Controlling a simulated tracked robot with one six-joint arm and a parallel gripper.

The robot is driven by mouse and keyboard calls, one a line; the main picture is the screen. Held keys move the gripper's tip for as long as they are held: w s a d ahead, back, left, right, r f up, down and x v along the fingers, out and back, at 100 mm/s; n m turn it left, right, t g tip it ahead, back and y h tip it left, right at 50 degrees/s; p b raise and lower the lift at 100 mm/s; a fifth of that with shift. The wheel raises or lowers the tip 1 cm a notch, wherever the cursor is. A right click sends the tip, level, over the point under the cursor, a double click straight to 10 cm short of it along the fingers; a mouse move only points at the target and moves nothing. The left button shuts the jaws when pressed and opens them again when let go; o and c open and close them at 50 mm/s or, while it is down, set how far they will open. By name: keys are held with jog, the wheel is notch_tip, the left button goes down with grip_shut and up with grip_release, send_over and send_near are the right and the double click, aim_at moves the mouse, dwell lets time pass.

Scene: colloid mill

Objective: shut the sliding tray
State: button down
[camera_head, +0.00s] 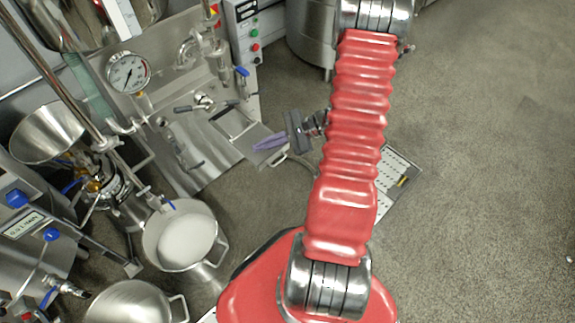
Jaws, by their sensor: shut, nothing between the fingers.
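The sliding tray (246,148) is a flat steel tray sticking out from the steel bench panel, near the middle of the view. A curved handle (277,161) shows at its outer end. My gripper (257,146) has a dark body and purple fingers pointing left, and it is shut and empty. Its fingers overlap the tray in the picture; I cannot tell whether they touch it. Part of the tray's outer end is hidden behind the fingers.
The steel bench (205,150) carries valves and a pressure gauge (128,72). A control box (246,40) stands behind the tray. A steel pot (185,236) with pale contents and a second pot (135,303) stand at lower left. Open floor (480,180) lies to the right.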

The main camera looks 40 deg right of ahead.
jog(key=s+d+f+m+t+h, duration=0.2)
jog(key=s+d+f+m+h, duration=0.1)
jog(key=f, duration=0.5)
jog(key=s+d+f+m+t+h, duration=0.3)
jog(key=s+d+f+m, duration=0.1)
jog(key=d+f+m, duration=0.2)
jog(key=s+d+f+m+t+h, duration=0.2)
jog(key=f+m, duration=0.4)
jog(key=f, duration=0.5)
jog(key=shift+s+d+m+t+h, duration=0.35)
jog(key=shift+s+d+h, duration=0.5)
jog(key=shift+d, duration=0.35)
jog(key=x, duration=1.4)
jog(key=shift+a, duration=0.15)
